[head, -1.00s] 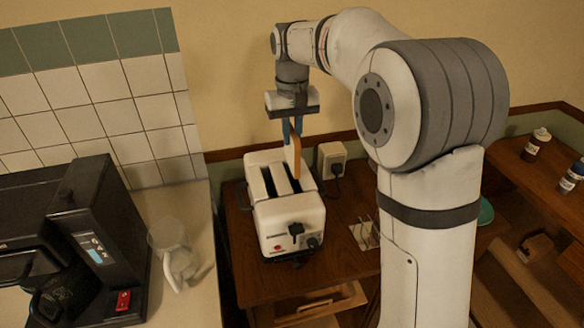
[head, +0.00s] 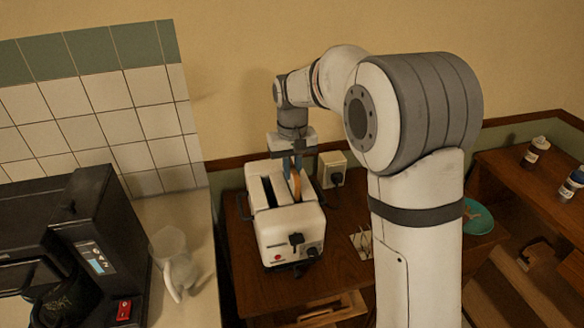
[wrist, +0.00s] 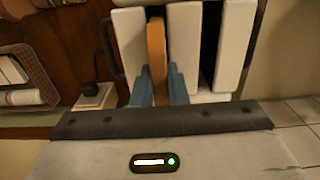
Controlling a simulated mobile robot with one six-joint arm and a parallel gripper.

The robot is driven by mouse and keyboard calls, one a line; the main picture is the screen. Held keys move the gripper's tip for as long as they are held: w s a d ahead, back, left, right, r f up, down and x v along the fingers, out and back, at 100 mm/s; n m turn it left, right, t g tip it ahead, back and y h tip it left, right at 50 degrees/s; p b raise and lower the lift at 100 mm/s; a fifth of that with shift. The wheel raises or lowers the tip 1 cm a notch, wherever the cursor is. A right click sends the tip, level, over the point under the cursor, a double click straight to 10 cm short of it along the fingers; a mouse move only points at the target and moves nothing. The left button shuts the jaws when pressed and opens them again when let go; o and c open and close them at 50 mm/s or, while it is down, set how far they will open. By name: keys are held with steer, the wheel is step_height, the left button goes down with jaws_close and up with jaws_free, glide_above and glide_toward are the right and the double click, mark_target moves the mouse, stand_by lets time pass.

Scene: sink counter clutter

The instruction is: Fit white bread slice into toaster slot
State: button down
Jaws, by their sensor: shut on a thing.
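The white toaster (head: 290,230) stands on the brown wooden table with its slots facing up. My gripper (head: 296,168) is just above it, its blue fingers shut on the bread slice (head: 296,185), of which only the orange-brown crust edge shows. The slice is upright at the right slot, its lower part apparently inside; the depth is hidden. The left slot (head: 267,190) looks dark and empty. In the wrist view the slice (wrist: 156,45) lies between two white toaster walls (wrist: 182,35), with the empty slot (wrist: 209,45) to its right.
A wall socket with a black plug (head: 333,170) is close behind the toaster to the right. A black coffee machine (head: 95,245) and a pale translucent jug (head: 173,260) stand on the left counter. A teal plate (head: 478,217) and bottles (head: 536,149) are at the right.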

steer(key=shift+f, duration=0.4)
steer(key=c, duration=1.4)
jaws_free()
steer(key=shift+c, duration=0.2)
steer(key=shift+r, duration=0.15)
step_height(320, 180, up, 13)
steer(key=shift+b, duration=0.3)
steer(key=s+d+m+t, duration=0.1)
steer(key=s+d+t, duration=0.1)
steer(key=s+d, duration=0.9)
steer(key=s+d+f+m, duration=0.1)
steer(key=s+f, duration=0.3)
steer(key=s, duration=0.4)
steer(key=s+d+f+m+t, duration=0.1)
steer(key=s+d+f, duration=0.3)
steer(key=s, duration=0.4)
steer(key=shift+f, duration=0.55)
